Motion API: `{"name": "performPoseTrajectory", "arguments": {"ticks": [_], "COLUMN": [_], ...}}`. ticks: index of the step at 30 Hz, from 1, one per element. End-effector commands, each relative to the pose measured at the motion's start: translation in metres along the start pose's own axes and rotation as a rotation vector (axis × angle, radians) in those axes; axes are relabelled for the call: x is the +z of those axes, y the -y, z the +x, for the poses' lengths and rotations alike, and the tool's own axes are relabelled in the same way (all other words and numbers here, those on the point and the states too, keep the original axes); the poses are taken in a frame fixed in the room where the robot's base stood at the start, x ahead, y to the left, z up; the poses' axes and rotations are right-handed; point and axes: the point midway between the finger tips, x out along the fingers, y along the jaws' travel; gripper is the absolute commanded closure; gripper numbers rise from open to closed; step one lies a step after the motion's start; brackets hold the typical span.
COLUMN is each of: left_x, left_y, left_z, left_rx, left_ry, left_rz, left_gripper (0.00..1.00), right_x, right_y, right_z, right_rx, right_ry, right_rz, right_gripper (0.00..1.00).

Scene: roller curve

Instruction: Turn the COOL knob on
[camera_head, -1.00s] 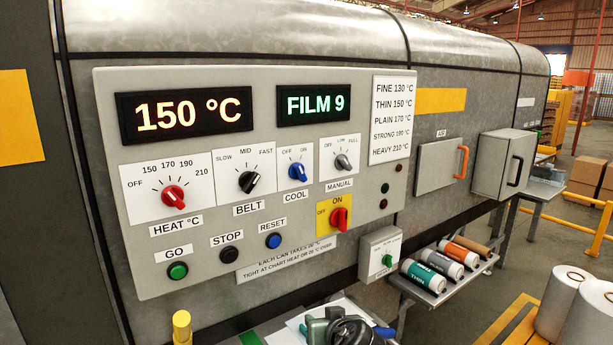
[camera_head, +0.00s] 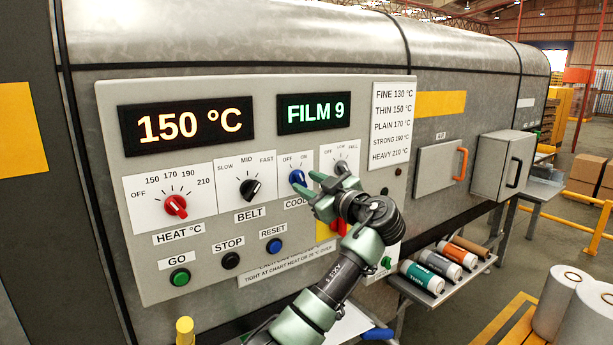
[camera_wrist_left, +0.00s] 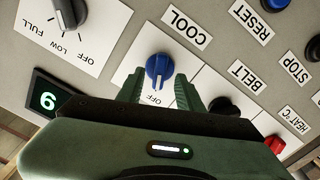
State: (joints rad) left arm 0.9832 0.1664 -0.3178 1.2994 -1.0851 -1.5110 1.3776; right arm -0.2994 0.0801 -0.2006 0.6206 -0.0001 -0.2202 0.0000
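The blue COOL knob (camera_head: 297,177) sits on a white plate of the grey control panel (camera_head: 130,240), right of the BELT knob. In the left wrist view, which is upside down, the blue knob (camera_wrist_left: 159,66) has its white mark toward the OFF label; the ON label is hidden there. My left gripper (camera_head: 310,184) is at the panel in front of the knob. In the left wrist view its two open fingers (camera_wrist_left: 158,88) stand on either side of the knob's lower part, with gaps visible; contact cannot be told. My right gripper is not in view.
The black BELT knob (camera_head: 250,189) and grey MANUAL knob (camera_head: 341,167) flank the COOL knob closely. The red HEAT knob (camera_head: 175,206) is further left. My arm partly covers the red-and-yellow switch (camera_head: 337,226). Several film cans (camera_head: 422,278) lie on a shelf at right.

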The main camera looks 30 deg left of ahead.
Motion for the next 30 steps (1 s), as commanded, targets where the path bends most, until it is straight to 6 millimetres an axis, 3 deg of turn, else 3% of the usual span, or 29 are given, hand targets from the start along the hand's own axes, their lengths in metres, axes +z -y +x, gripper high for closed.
{"name": "performPoseTrajectory", "arguments": {"ticks": [4, 12, 16, 17, 30], "left_x": [-0.0004, 0.0013, 0.0013, 0.0013, 0.0037], "left_y": [-0.0002, 0.0005, 0.0005, 0.0005, 0.0010], "left_z": [0.0108, 0.0126, 0.0124, 0.0124, 0.0117], "left_rx": [0.001, 0.001, 0.001, 0.001, 0.001], "left_ry": [0.001, 0.002, 0.002, 0.002, 0.004], "left_rz": [0.000, 0.000, 0.000, 0.000, 0.060], "left_gripper": [0.64, 0.64, 0.97, 1.00, 1.00], "right_x": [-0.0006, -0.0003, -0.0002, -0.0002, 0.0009], "right_y": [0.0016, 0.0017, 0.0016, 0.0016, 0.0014], "right_z": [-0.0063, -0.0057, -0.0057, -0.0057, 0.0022], "right_rx": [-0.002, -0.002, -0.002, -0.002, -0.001], "right_ry": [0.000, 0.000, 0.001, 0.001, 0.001], "right_rz": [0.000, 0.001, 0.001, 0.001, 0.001], "right_gripper": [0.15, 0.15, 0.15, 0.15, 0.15]}}
